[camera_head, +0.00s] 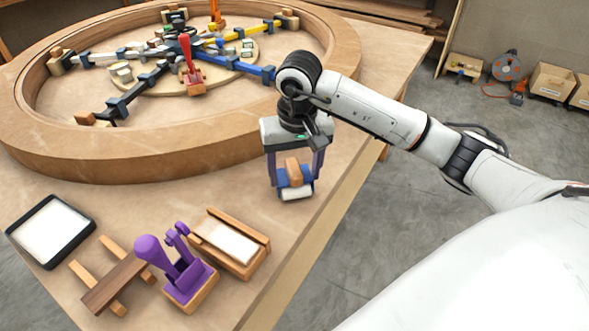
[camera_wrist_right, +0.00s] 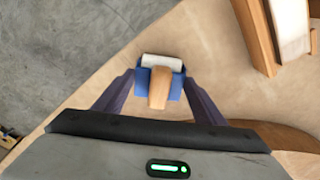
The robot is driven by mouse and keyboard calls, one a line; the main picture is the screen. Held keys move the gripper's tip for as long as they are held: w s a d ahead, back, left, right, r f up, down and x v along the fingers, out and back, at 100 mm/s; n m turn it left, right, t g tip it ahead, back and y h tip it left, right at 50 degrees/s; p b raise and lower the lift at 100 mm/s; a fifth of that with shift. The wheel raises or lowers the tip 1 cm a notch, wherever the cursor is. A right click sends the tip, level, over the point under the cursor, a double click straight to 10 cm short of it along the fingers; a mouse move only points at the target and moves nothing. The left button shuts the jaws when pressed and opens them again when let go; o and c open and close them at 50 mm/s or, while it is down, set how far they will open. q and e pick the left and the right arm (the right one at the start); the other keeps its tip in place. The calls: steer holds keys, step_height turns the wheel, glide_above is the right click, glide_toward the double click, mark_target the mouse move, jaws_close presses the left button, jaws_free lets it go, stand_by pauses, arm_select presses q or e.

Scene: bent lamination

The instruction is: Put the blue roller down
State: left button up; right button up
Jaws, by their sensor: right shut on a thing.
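The blue roller (camera_head: 296,181) has a blue frame, a tan wooden handle and a white roll at its lower end. My right gripper (camera_head: 293,178) is shut on it, pointing down over the table near its right edge. In the right wrist view the blue roller (camera_wrist_right: 161,84) sits between the two fingers of the right gripper (camera_wrist_right: 158,88). The white roll appears at or just above the table top; I cannot tell if it touches. My left gripper is not in view.
A large wooden ring (camera_head: 140,165) with clamps inside fills the back of the table (camera_head: 330,190). In front stand a wooden holder with a white pad (camera_head: 228,240), a purple tool (camera_head: 178,265), a wooden rack (camera_head: 112,282) and a black-rimmed tray (camera_head: 90,208).

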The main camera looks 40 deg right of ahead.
steer(key=shift+f+b, duration=0.45)
steer(key=shift+b, duration=0.1)
steer(key=shift+s+a+f, duration=0.1)
steer(key=shift+f, duration=0.05)
steer(key=shift+c, duration=1.1)
steer(key=o, duration=1)
steer(key=shift+s+f, duration=0.1)
steer(key=shift+f, duration=0.05)
steer(key=o, duration=0.3)
